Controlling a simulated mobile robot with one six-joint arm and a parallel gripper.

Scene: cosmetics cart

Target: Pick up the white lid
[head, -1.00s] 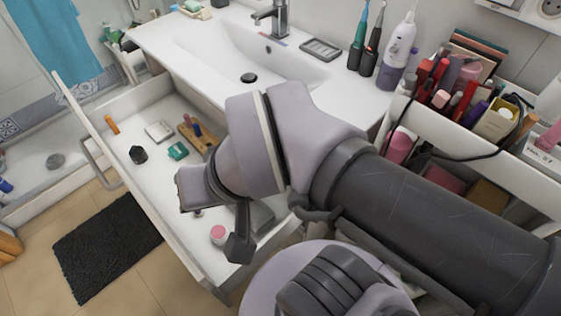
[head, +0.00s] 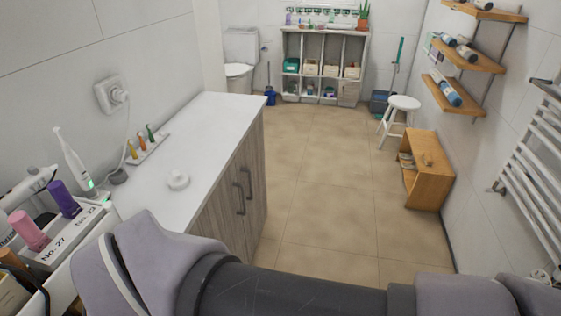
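A small round white lid with a raised knob (head: 178,180) lies on the white countertop (head: 215,125), near its front edge on the left side of the head view. It stands apart from other objects. Parts of my arm cross the bottom of the view, below the lid. My gripper's fingers are outside the picture, so what they hold is hidden.
A tray of small colored bottles (head: 147,145) and an electric toothbrush (head: 72,160) stand left of the lid. A cart with labeled bins (head: 70,235) is at lower left. A wooden bench (head: 428,165) and stool (head: 403,103) stand right. The tiled floor (head: 320,180) is open.

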